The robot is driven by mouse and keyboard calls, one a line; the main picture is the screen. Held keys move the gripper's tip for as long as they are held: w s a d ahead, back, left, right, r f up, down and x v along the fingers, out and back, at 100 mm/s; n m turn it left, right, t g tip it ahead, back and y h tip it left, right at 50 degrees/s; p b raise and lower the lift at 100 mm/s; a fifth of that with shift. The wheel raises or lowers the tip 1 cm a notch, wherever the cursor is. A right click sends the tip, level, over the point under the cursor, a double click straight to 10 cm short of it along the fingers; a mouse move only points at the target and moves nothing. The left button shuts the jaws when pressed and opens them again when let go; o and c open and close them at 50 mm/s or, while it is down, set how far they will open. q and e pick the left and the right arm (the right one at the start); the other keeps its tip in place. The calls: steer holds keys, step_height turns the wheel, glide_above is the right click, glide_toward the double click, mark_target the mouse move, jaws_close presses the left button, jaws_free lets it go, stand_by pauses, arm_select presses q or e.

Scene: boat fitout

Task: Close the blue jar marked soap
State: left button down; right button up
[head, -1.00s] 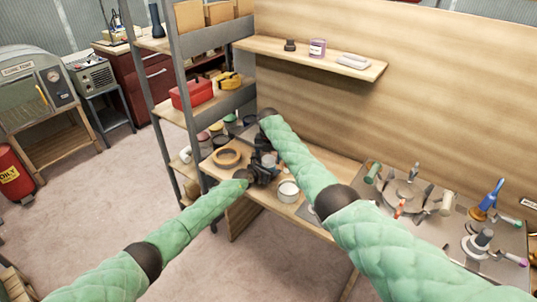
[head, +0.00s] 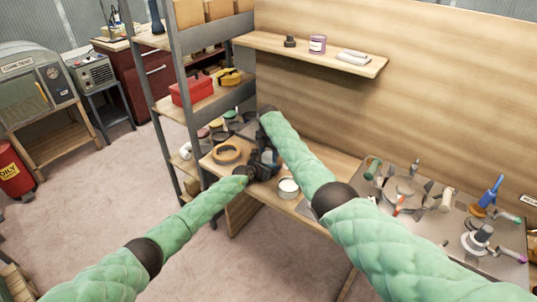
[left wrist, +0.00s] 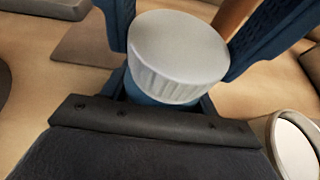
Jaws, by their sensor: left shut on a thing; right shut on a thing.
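In the left wrist view a light grey lid (left wrist: 178,50) with a ribbed edge sits at the centre, above blue parts of my left gripper (left wrist: 172,98). The jar body is mostly hidden under the lid, and no soap marking shows. Dark blue ribbed fingers of my right gripper (left wrist: 190,35) reach in from the top on both sides of the lid. In the head view my left gripper (head: 256,170) and right gripper (head: 268,154) meet over the bench as a dark cluster that hides the jar. The left is shut on the jar, the right on its lid.
A white open can (head: 288,187) stands close to the right of the grippers and shows in the left wrist view (left wrist: 298,148). A tan ring (head: 227,154) lies to their left. A cluttered grey tray (head: 455,215) is at right. A shelf (head: 310,60) runs above.

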steer(key=m, duration=0.7)
steer(key=o, duration=1.1)
steer(key=shift+c, duration=0.2)
steer(key=shift+r, duration=2.25)
steer(key=shift+c, duration=0.4)
